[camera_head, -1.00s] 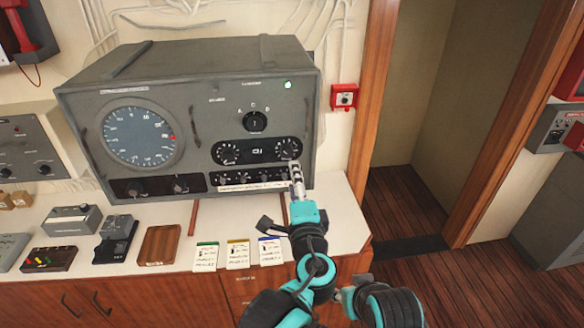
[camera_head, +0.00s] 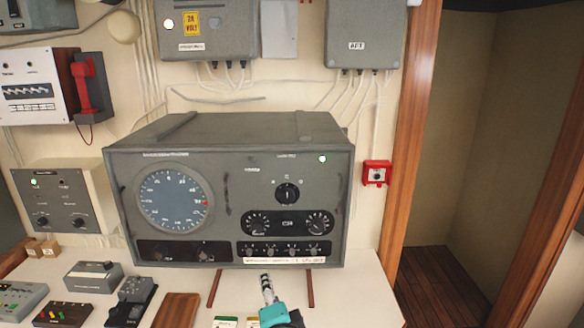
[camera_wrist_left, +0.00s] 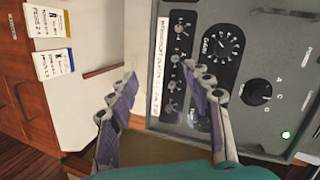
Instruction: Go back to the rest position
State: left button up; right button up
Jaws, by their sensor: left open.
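My left gripper (camera_head: 267,284) shows at the bottom middle of the head view, in front of the lower edge of a large grey radar-like console (camera_head: 232,190). In the left wrist view its two fingers (camera_wrist_left: 162,76) are spread apart with nothing between them. Beyond them are the console's row of switches and its dials (camera_wrist_left: 222,44). The gripper appears apart from the console. My right gripper is not in view.
The console stands on a white counter (camera_head: 360,290). Small devices, including a grey box (camera_head: 93,275), and a brown board (camera_head: 177,310) lie left of the gripper. A red wall box (camera_head: 377,173) and an open doorway (camera_head: 445,180) are to the right.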

pick_arm(q)
jog(key=s+a+f+n+g+b, duration=0.3)
jog(key=s+a+f+n+g, duration=0.15)
jog(key=a+f, duration=0.65)
jog(key=s+a+f+n+g+h+b, duration=0.2)
jog(key=s+f+n+b, duration=0.3)
jog(key=s+f+n, duration=0.3)
jog(key=s+a+f+g, duration=0.1)
jog(key=s+f, duration=0.2)
jog(key=shift+s+f+h, duration=0.15)
jog(key=shift+s+h, duration=0.2)
jog(key=shift+h, duration=0.05)
jog(key=shift+n, duration=0.25)
